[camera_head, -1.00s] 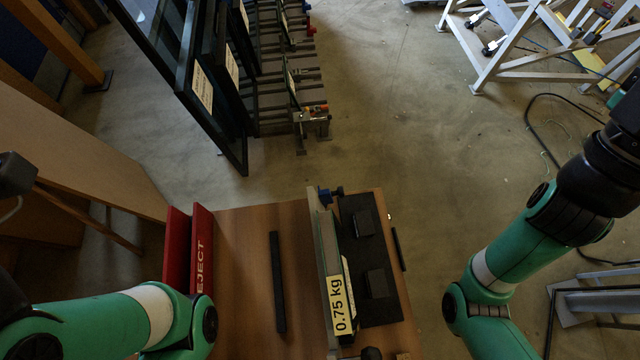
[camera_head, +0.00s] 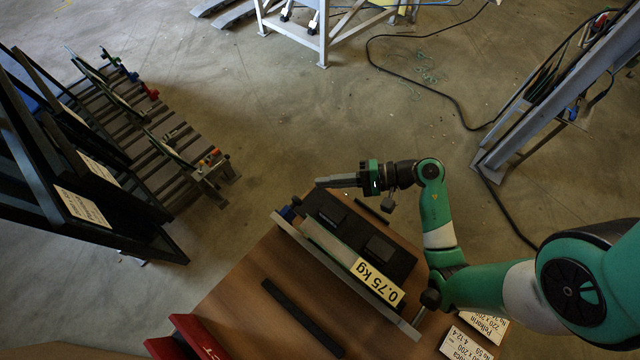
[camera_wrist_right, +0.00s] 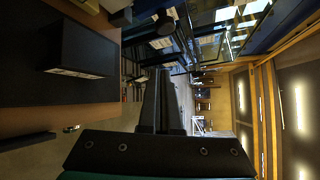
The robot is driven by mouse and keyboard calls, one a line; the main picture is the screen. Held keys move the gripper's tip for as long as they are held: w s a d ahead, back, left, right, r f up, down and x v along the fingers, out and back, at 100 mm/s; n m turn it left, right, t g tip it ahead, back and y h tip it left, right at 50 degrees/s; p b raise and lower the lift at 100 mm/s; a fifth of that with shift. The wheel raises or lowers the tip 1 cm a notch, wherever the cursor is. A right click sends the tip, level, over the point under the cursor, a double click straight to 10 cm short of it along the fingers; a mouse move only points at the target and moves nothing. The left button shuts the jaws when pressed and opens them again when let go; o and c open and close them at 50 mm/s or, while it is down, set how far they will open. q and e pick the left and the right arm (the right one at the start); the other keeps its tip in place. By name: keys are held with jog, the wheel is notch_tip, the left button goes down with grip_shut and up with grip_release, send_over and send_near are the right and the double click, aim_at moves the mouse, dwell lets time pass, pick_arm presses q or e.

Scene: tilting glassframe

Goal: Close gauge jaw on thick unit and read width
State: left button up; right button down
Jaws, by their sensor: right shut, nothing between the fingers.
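A long grey metal bar (camera_head: 335,264), which looks like the gauge, lies on the wooden bench with a blue knob (camera_head: 287,213) at its far end. A pale slab (camera_head: 325,241), which may be the thick unit, lies along its right side. I cannot tell whether a jaw touches the slab, and no width reading is legible. My right gripper (camera_head: 322,182) is shut and empty, above the bench's far edge beyond the blue knob. Its fingers also show in the right wrist view (camera_wrist_right: 162,100). My left gripper is out of view.
A black base (camera_head: 400,263) with raised black blocks lies right of the slab; one block (camera_wrist_right: 85,48) shows in the right wrist view. A black strip (camera_head: 302,318) and red reject holder (camera_head: 188,340) are left. White cards (camera_head: 465,345) lie near right. Dark frames (camera_head: 85,190) stand beyond.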

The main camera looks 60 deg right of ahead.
jog(key=x, duration=0.5)
jog(key=b+x, duration=0.1)
jog(key=x, duration=0.1)
jog(key=shift+w+a+r, duration=0.1)
jog(key=shift+w+a, duration=0.15)
jog(key=shift+a, duration=0.2)
jog(key=s, duration=0.1)
jog(key=s+a+r, duration=0.1)
jog(key=shift+s+a+r, duration=0.1)
jog(key=shift+s+a, duration=0.05)
jog(key=shift+s, duration=0.25)
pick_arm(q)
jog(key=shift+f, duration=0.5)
